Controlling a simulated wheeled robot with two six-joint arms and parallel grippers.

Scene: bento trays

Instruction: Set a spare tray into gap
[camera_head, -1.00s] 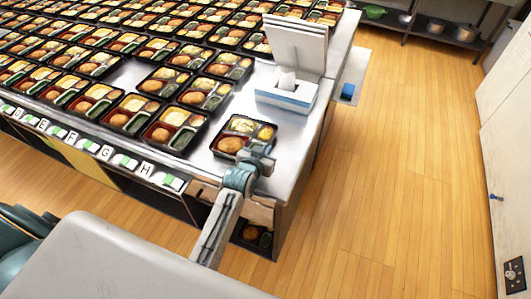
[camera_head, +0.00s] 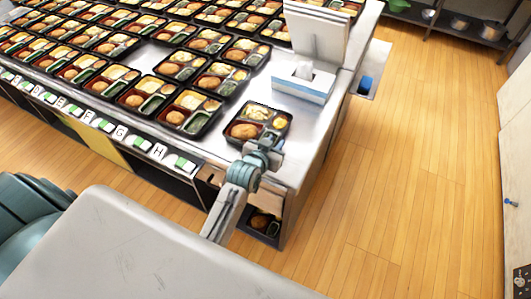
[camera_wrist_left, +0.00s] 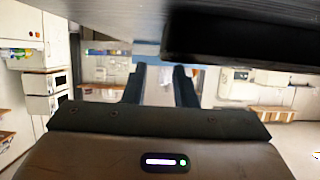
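A black bento tray with food (camera_head: 257,122) sits by itself on the metal counter near its front right corner. Bare metal shows in a gap (camera_head: 148,56) among the tray rows. My left gripper (camera_head: 265,148) is at the front edge of the lone tray; contact cannot be told in the head view. In the left wrist view my left gripper's fingers (camera_wrist_left: 160,82) stand apart with background between them. A dark slab, seemingly the tray (camera_wrist_left: 240,42), lies above and right of the fingertips. My right gripper is not in view.
Rows of filled trays (camera_head: 188,112) cover the counter's left and middle. A tissue box (camera_head: 303,82) and upright white panels (camera_head: 318,32) stand behind the lone tray. Another tray (camera_head: 262,222) is on a shelf below the counter. Wood floor (camera_head: 415,150) is open at right.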

